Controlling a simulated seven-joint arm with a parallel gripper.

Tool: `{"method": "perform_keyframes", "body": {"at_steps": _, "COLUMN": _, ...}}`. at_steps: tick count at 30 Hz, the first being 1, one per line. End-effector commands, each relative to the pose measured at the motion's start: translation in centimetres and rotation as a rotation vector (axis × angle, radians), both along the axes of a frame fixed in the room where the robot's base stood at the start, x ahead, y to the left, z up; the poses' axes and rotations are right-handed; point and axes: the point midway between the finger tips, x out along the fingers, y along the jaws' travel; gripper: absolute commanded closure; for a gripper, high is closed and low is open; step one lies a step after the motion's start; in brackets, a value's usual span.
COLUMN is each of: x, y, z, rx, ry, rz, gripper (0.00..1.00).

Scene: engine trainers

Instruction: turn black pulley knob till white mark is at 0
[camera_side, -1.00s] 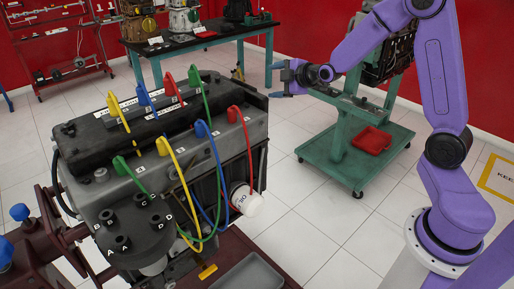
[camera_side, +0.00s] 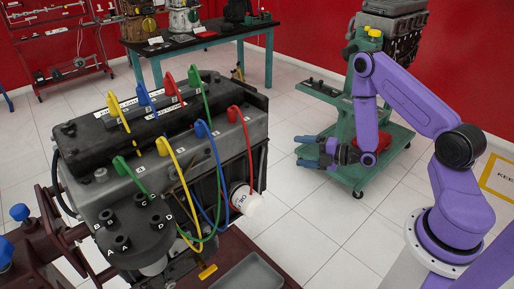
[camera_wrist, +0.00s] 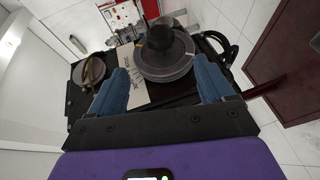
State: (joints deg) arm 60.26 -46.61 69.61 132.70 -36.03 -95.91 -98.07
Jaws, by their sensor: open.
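The black pulley knob (camera_wrist: 165,42) stands up from the middle of a round grey pulley (camera_wrist: 166,66) in the wrist view. A white scale plate (camera_wrist: 132,78) with dark marks and lettering lies left of the pulley. I cannot make out the white mark or the scale's figures. My gripper (camera_wrist: 162,71) has its two blue fingers spread wide and empty. They frame the pulley in the picture, with the knob beyond their tips. In the side view my gripper (camera_side: 303,150) is low, right of the engine (camera_side: 115,195) and apart from it. The pulley is hidden there.
Coloured leads arch over the engine, and a white canister (camera_side: 245,200) sits on its right side. A grey tray (camera_side: 248,274) lies below. A green trolley (camera_side: 345,176) stands behind my arm. Bare floor tiles separate engine and trolley.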

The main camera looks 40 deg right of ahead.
Motion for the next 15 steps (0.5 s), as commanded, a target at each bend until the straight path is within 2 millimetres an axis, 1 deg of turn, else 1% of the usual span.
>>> {"method": "perform_keyframes", "body": {"at_steps": 5, "x": 2.3, "y": 1.1, "z": -0.4, "rx": -0.001, "ry": -0.003, "rz": 0.003, "gripper": 0.19}}
{"method": "perform_keyframes", "body": {"at_steps": 15, "x": 8.1, "y": 3.5, "z": -1.8, "rx": -0.001, "ry": -0.003, "rz": 0.001, "gripper": 0.19}}
